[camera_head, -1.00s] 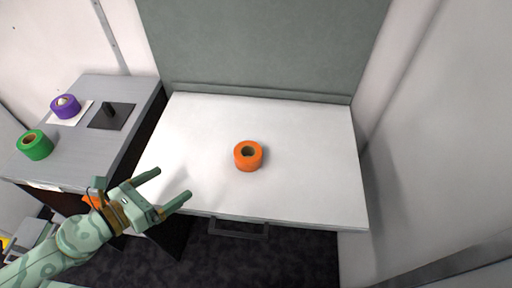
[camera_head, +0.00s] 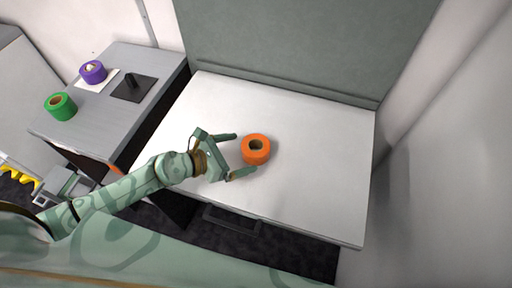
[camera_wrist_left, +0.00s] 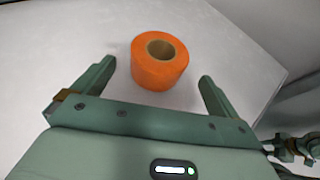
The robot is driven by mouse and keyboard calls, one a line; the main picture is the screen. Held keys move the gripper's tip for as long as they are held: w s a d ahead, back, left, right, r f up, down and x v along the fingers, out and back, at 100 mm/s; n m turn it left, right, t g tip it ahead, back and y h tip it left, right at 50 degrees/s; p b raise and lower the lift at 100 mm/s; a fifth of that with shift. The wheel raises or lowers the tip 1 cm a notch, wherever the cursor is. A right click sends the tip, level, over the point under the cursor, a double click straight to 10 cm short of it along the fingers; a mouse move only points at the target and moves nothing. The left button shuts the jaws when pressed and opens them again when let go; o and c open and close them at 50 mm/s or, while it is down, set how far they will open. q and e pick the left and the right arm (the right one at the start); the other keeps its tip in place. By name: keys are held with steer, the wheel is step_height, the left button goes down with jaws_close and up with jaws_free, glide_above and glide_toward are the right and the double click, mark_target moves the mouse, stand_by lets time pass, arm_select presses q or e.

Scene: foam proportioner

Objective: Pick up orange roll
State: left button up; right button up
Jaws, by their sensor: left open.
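The orange roll (camera_head: 257,151) stands on its flat side on the white table top (camera_head: 310,190), its hole facing up. My left gripper (camera_head: 240,155) is open just left of the roll, its fingers pointing towards it. No contact between fingers and roll shows.
A grey side table (camera_head: 110,110) at the left holds a green roll (camera_head: 60,106), a purple roll (camera_head: 93,71) and a dark plate with a peg (camera_head: 132,87). A grey-green panel (camera_head: 290,45) rises behind the white table. The table's right part is clear.

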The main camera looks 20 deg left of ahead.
mark_target(246, 149)
arm_select(q)
steer(key=x, duration=0.5)
steer(key=shift+w+d+r+b, duration=0.1)
steer(key=shift+w+b, duration=0.1)
steer(key=shift+b, duration=0.15)
steer(key=c, duration=1.1)
steer(key=shift+r, duration=0.15)
